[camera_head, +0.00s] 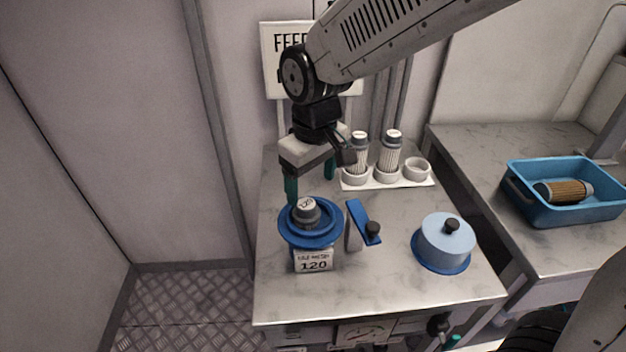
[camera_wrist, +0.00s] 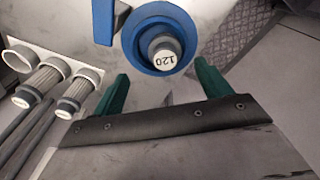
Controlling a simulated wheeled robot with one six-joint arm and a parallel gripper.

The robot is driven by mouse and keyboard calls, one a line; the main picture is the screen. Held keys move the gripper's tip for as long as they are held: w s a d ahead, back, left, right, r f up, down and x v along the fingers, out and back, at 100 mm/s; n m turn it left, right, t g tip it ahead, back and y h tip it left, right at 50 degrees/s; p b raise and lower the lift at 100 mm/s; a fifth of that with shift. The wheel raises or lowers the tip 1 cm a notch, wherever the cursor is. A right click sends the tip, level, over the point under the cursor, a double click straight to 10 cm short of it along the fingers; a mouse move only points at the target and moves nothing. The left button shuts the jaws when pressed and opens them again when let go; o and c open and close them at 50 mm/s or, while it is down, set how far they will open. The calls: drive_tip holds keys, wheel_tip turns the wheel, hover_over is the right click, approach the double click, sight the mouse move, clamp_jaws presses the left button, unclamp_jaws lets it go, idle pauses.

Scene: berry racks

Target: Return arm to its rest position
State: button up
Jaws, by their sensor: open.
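My gripper (camera_head: 310,181) hangs over the marble-topped bench, its two green fingers spread apart with nothing between them. In the wrist view my gripper (camera_wrist: 160,92) also shows wide open and empty. A blue round holder (camera_head: 310,238) stands on the bench just below and in front of it. A grey-capped cartridge (camera_head: 306,211) marked 120 sits upright in this holder. The wrist view shows the same cartridge (camera_wrist: 165,52) inside the blue ring (camera_wrist: 133,40), beyond the fingertips and apart from them. My arm reaches in from the upper right.
A white rack (camera_head: 408,183) at the back holds two cartridges; its right cup is empty. A blue lever (camera_head: 362,222) and a lidded light-blue pot (camera_head: 445,240) stand on the bench. A blue bin (camera_head: 562,212) with a brown filter is at right. A sign (camera_head: 285,65) hangs behind.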

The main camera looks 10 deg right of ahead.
drive_tip(key=shift+d, duration=0.1)
drive_tip(key=s+d+r+m, duration=0.3)
drive_tip(key=s+d+r, duration=0.1)
drive_tip(key=s+d, duration=0.5)
drive_tip(key=s+d+r+m, duration=0.3)
drive_tip(key=s+d+m, duration=0.1)
drive_tip(key=s+d, duration=0.5)
drive_tip(key=d, duration=0.2)
drive_tip(key=shift+s+d+r, duration=0.3)
drive_tip(key=shift+s+r, duration=0.05)
drive_tip(key=shift+r, duration=0.05)
